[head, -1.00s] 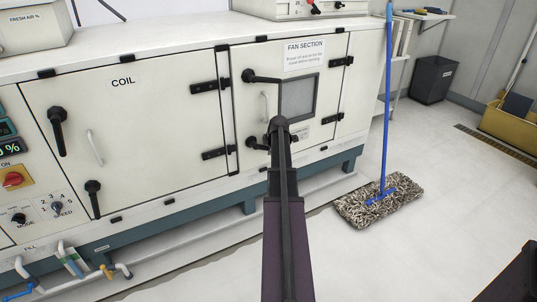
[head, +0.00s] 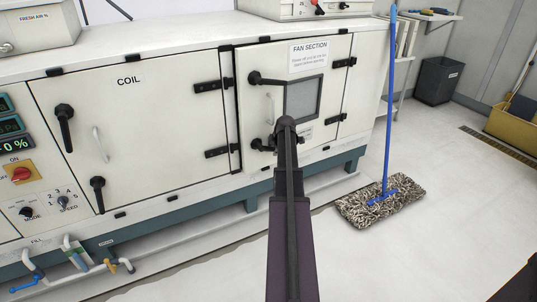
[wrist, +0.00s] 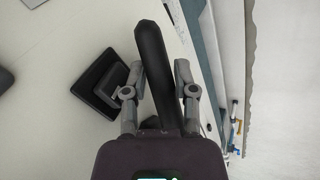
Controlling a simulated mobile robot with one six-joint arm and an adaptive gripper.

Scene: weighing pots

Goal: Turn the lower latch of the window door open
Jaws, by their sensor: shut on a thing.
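The window door (head: 262,118), labelled FAN SECTION, is closed on the white cabinet, with a small grey window (head: 304,97). Its upper latch (head: 266,79) is a black lever lying level to the right. The lower latch's black knob (head: 257,144) shows at the lower left of the door, and the rest is mostly hidden behind my arm. In the wrist view a thick black lever (wrist: 153,60), which I take as the lower latch's handle, runs between the fingers. My gripper (wrist: 158,88) is shut on it. In the head view my arm hides the gripper.
The COIL door (head: 140,115) with its own black latches is left of the window door, beyond black hinges. A mop (head: 381,201) stands on the floor at right, its blue handle upright near the cabinet's corner. Pipes (head: 70,270) run low at left. The floor in front is clear.

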